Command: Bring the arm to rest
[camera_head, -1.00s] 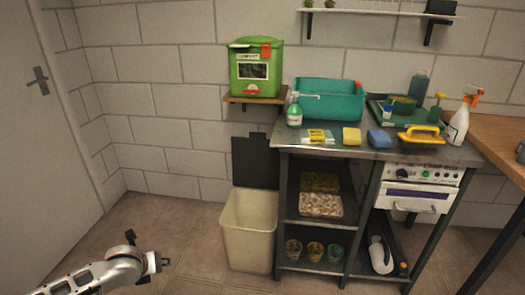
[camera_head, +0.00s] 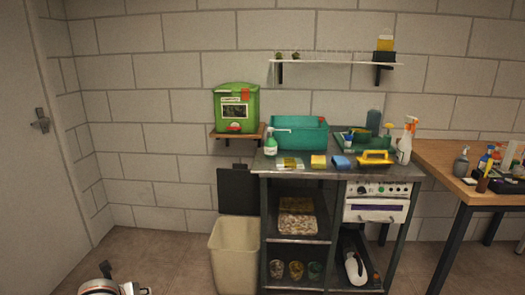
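The end of my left arm, with its gripper (camera_head: 128,284), shows at the bottom left of the head view, low over the floor. It is silver with dark parts and is cut off by the bottom edge. I cannot tell whether its fingers are open or shut. I see nothing held in the part that shows. My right arm and gripper are not in view.
A cream bin (camera_head: 235,258) stands right of my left arm, beside a dark metal bench (camera_head: 300,165). The bench holds a teal tub (camera_head: 297,134), sponges and a spray bottle (camera_head: 406,142). A wooden table (camera_head: 440,155) stands at the right. A door (camera_head: 35,170) is left.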

